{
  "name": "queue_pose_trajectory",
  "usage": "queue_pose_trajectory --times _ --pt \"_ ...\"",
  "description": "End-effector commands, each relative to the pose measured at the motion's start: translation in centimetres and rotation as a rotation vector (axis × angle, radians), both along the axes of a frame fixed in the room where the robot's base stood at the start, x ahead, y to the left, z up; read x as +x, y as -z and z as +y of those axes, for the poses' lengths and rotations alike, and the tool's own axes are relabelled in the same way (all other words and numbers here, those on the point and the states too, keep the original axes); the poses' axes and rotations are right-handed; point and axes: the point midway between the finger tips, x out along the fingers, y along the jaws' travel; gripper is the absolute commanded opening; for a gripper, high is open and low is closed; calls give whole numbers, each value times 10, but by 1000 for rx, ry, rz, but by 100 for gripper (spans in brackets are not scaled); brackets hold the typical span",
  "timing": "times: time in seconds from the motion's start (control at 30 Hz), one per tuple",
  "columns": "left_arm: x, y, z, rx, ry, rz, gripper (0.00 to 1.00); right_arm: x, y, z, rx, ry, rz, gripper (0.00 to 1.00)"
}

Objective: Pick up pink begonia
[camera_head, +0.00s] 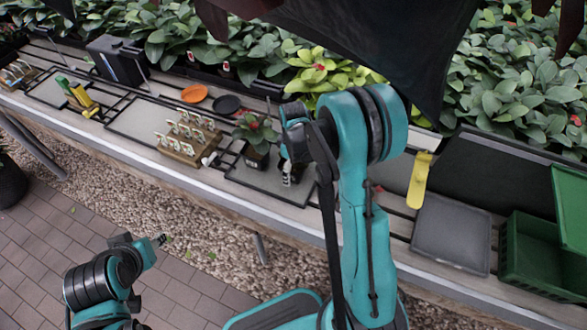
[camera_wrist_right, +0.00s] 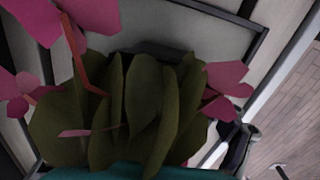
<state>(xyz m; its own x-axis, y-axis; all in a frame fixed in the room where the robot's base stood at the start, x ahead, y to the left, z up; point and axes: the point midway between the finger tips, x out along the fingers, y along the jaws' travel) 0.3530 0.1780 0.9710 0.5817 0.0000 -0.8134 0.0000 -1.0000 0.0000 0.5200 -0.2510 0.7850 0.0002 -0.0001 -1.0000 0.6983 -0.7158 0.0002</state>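A potted plant with dark green leaves and a small reddish-pink bloom, apparently the pink begonia (camera_head: 257,130), stands in a dark pot (camera_head: 255,158) on a grey tray on the bench. In the right wrist view, pink flowers and green leaves of the begonia (camera_wrist_right: 145,105) fill the near picture. My right gripper (camera_head: 288,175) is just right of the plant, partly hidden by my arm; its grip on the pot does not show. My left gripper (camera_head: 160,240) hangs low at the left, apart from the bench; its fingers are too small to judge.
A wooden rack of white labels (camera_head: 188,138) stands left of the plant. An orange dish (camera_head: 194,93) and a black dish (camera_head: 226,104) lie behind. A yellow tool (camera_head: 419,180), an empty grey tray (camera_head: 452,232) and a green crate (camera_head: 540,258) are right. Dense foliage lines the back.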

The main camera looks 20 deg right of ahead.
Motion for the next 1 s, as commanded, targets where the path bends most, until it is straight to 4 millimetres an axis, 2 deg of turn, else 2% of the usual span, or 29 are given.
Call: queue_pose_trajectory --times 0.03,0.17,0.2,0.47,0.57,0.9,1.0 --pt "0 0 0 0 0 0 41 0 0 0 0 0 0 68" --pt "0 0 0 0 0 0 41 0 0 0 0 0 0 34" --pt "0 0 0 0 0 0 41 0 0 0 0 0 0 30" --pt "0 0 0 0 0 0 41 0 0 0 0 0 0 30" --pt "0 -3 0 0 0 0 41 0 -6 0 0 0 0 30" --pt "0 -33 0 0 0 0 41 0 -74 0 0 0 0 30" --pt "0 -38 0 0 0 0 41 0 -89 1 0 3 0 30"
